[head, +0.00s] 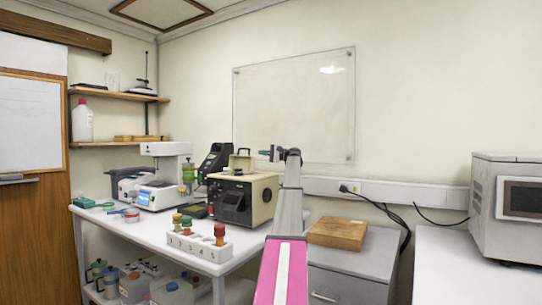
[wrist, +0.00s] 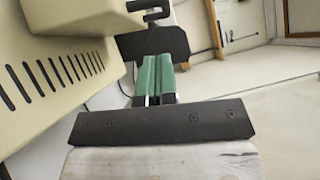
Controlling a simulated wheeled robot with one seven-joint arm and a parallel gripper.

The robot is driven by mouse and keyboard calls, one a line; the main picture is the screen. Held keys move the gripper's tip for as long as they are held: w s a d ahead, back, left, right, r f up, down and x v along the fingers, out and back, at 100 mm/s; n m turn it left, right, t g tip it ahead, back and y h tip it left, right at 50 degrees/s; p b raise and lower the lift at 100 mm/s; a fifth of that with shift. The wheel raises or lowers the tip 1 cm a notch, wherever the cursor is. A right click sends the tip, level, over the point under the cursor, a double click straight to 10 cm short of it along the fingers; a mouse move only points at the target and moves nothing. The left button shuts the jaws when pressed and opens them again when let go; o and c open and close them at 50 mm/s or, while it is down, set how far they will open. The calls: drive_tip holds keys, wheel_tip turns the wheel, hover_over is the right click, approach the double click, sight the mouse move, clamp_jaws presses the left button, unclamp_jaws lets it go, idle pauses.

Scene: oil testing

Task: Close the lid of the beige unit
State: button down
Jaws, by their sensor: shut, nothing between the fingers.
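The beige unit (head: 262,191) stands on the white table, with a dark front panel. Its lid (head: 241,164) stands raised on top, with a small dark handle at its upper edge. In the wrist view the unit's slotted side (wrist: 60,75) fills the left, and the beige lid (wrist: 80,16) shows above it with a dark handle (wrist: 150,8). My gripper (head: 264,153) is just right of the raised lid in the head view. Its green fingers (wrist: 158,65) are together and empty. I see no clear contact with the lid.
A black device (head: 213,160) and a white instrument (head: 165,175) stand left of the unit. A rack (head: 200,244) with several coloured-capped bottles is in front. A wooden box (head: 337,233) lies on the grey cabinet to the right. A clear board (head: 295,105) hangs behind.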

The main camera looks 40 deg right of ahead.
drive_tip(key=shift+s+a+r, duration=0.1)
drive_tip(key=shift+a+r, duration=0.1)
drive_tip(key=shift+a, duration=1)
drive_tip(key=shift+a+r, duration=0.15)
drive_tip(key=shift+a, duration=1.05)
drive_tip(key=shift+a, duration=0.1)
